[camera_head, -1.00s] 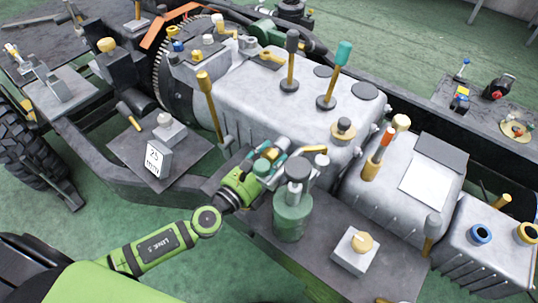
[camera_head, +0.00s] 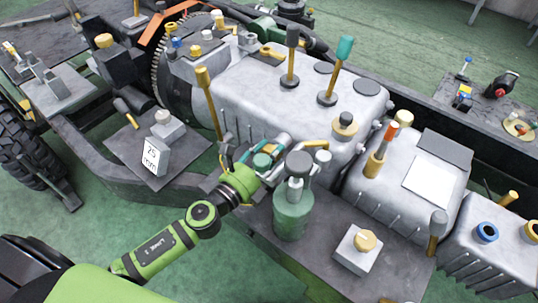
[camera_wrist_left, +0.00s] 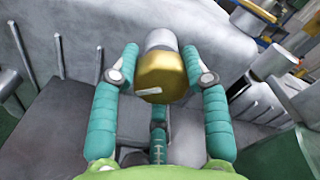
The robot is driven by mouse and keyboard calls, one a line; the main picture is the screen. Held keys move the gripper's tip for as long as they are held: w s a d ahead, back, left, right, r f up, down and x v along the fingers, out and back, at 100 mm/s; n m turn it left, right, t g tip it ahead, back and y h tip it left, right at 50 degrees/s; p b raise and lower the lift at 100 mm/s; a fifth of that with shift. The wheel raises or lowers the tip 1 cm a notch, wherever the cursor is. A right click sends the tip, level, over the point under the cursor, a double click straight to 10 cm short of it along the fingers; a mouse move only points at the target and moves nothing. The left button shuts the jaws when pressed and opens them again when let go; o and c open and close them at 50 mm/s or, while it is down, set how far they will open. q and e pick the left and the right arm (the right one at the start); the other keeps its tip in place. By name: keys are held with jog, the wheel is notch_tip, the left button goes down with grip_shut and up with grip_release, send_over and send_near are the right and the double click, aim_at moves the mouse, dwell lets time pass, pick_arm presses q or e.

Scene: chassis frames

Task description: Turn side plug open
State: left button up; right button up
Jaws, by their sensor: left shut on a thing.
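The side plug (camera_wrist_left: 162,80) has a gold face with a pale raised bar and a light grey cylindrical body behind it. It sits between the teal fingers of my left gripper (camera_wrist_left: 163,74) in the left wrist view. The two side fingers press on it from left and right, and a third finger is below. The left gripper is shut on the plug. In the head view my left gripper (camera_head: 277,151) is at the near side of the grey gearbox housing (camera_head: 265,105); there the fingers mostly hide the plug. My right gripper is not in view.
A green bottle-shaped jar (camera_head: 292,215) stands just right of the gripper. A white box with a gold knob (camera_head: 358,250) is further right. A "25 mm" block (camera_head: 155,157) lies on a plate to the left. Upright levers (camera_head: 290,60) rise from the housing.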

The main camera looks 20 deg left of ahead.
pick_arm(q)
jog(key=n, duration=0.2)
jog(key=r+n, duration=0.1)
jog(key=n, duration=0.1)
jog(key=shift+w+a+n, duration=0.2)
jog(key=shift+n, duration=0.1)
jog(key=n, duration=0.3)
jog(key=shift+f+p, duration=0.1)
jog(key=shift+p, duration=0.3)
jog(key=shift+f+n+p, duration=0.1)
jog(key=shift+n+p, duration=0.2)
jog(key=shift+n, duration=0.9)
jog(key=shift+f, duration=0.1)
jog(key=o, duration=0.9)
jog(key=shift+o, duration=1.2)
jog(key=shift+a+f, duration=0.1)
jog(key=shift+f, duration=0.1)
